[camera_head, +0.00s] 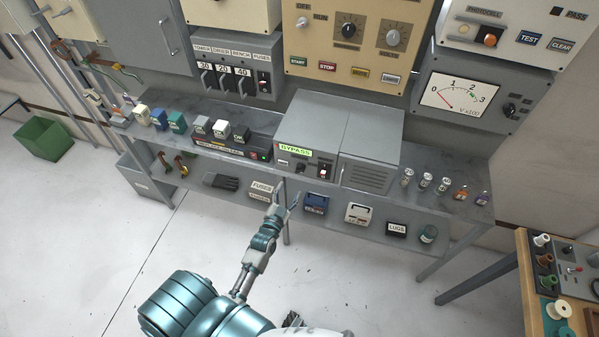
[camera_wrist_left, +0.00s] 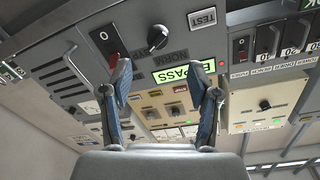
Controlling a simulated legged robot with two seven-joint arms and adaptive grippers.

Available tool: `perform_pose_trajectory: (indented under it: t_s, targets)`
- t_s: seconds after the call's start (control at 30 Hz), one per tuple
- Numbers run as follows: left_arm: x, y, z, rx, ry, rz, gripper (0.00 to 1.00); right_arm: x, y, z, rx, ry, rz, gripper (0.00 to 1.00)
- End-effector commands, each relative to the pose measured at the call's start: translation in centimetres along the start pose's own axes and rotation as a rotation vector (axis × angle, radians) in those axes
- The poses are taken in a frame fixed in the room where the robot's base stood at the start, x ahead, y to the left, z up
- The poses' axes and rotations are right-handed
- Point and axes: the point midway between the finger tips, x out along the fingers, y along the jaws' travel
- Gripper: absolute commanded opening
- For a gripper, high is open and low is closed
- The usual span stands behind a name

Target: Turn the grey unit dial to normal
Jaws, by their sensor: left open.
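The grey unit (camera_head: 345,128) sits on the bench shelf, with a lit green BYPASS display (camera_head: 295,149) on its front. Its dark dial (camera_head: 300,167) is small in the head view. In the wrist view, which is upside down, the black dial (camera_wrist_left: 157,38) shows near the NORM and TEST labels, and the display (camera_wrist_left: 185,72) reads BYPASS. A red switch (camera_head: 323,171) is beside the dial. My left gripper (camera_head: 289,190) is open and empty, in front of and below the unit's panel; its fingers (camera_wrist_left: 165,82) are apart from the dial. My right gripper is not seen.
A lower shelf holds a fuses box (camera_head: 262,190), a blue box (camera_head: 316,203) and a lugs box (camera_head: 397,229). A dark unit with coloured blocks (camera_head: 230,147) stands left of the grey unit. Small jars (camera_head: 425,181) stand right. Wall panels rise behind.

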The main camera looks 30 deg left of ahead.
Motion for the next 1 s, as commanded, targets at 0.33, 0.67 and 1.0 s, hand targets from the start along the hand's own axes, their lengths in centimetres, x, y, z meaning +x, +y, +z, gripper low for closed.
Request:
perform_pose_trajectory:
  t_s: [0.33, 0.67, 1.0]
  targets:
    - [7.5, 0.0, 0.1, -0.002, -0.001, 0.001, 0.61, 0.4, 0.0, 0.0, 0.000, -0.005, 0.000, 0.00]
    - [9.6, 0.0, 0.1, -0.001, -0.002, 0.001, 0.61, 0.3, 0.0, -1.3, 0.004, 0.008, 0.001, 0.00]
    - [9.6, 0.1, 0.0, 0.000, -0.001, 0.001, 0.23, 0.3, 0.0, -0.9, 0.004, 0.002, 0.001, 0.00]
